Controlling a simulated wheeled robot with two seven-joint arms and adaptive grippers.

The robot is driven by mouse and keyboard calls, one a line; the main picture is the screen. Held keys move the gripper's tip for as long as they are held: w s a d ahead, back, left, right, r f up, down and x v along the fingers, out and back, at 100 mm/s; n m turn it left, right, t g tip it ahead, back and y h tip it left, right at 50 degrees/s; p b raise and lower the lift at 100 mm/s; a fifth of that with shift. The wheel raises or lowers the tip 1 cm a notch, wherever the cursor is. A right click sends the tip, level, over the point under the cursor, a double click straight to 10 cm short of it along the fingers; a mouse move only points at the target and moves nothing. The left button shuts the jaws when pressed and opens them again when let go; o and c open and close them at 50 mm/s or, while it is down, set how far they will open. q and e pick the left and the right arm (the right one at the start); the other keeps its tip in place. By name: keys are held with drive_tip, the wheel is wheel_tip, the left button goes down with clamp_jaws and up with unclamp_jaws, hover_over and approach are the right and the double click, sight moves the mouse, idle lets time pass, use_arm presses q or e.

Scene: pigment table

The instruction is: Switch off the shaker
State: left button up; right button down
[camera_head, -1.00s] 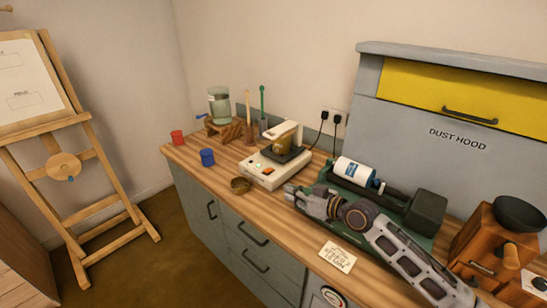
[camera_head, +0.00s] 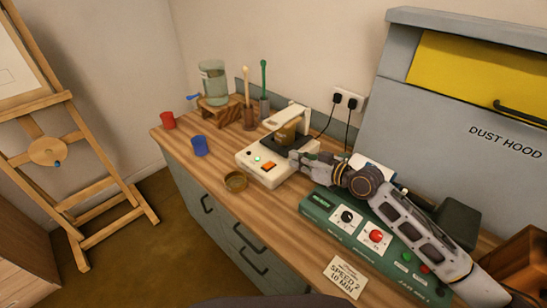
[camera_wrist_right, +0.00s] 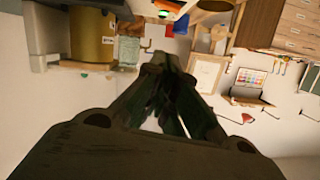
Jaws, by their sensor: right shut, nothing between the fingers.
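The shaker (camera_head: 258,172) is a white box on the wooden bench, with a dark platform carrying an amber jar (camera_head: 284,135). Its front panel has a green lamp (camera_head: 257,160) that looks lit and an orange switch (camera_head: 268,167). My right gripper (camera_head: 293,157) is shut and empty, at the right side of the shaker, close to the jar and platform; I cannot tell if it touches. The right wrist view shows the closed fingers (camera_wrist_right: 165,62), with the orange switch (camera_wrist_right: 170,13) beyond them and the jar (camera_wrist_right: 94,32) at upper left. My left gripper is out of view.
A green machine (camera_head: 325,215) with a red button lies under my right arm. A card (camera_head: 346,276) lies at the front edge. Cables hang from the wall socket (camera_head: 347,100).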

drive_tip(key=p, duration=0.2)
hover_over(269, 165)
drive_tip(key=f+v, duration=0.1)
drive_tip(key=v, duration=0.1)
drive_tip(key=shift+s+d+f, duration=0.1)
drive_tip(key=shift+d+f, duration=0.05)
drive_tip(key=shift+f, duration=0.6)
drive_tip(key=shift+s+a+f, duration=0.1)
drive_tip(key=shift+a+f, duration=0.05)
drive_tip(key=shift+f, duration=0.9)
drive_tip(key=shift+s+a+f, duration=0.1)
drive_tip(key=shift+f, duration=0.95)
